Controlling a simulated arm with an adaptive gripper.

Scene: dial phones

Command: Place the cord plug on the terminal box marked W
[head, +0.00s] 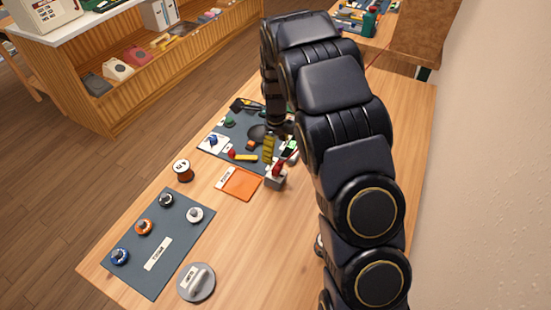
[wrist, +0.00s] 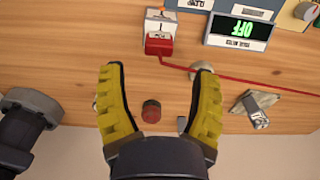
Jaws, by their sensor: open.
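My gripper (head: 269,150) is open, with yellow finger pads. The wrist view shows both pads (wrist: 156,72) spread wide with nothing gripped between them. A red block (wrist: 159,44), which looks like the cord plug, sits at a white box (wrist: 160,22) just beyond the fingertips. A red cord runs from it to the right. In the head view a red piece (head: 279,168) stands on a pale box (head: 275,182) close beside my gripper. I cannot read any letter on the box. A small red-topped dark cylinder (wrist: 151,111) shows between the fingers.
A white knob (wrist: 201,70) and a tagged grey item (wrist: 255,108) lie near the cord. An orange mat (head: 240,184), a spool (head: 183,170) and a dark mat (head: 180,238) with several dials are on the table.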

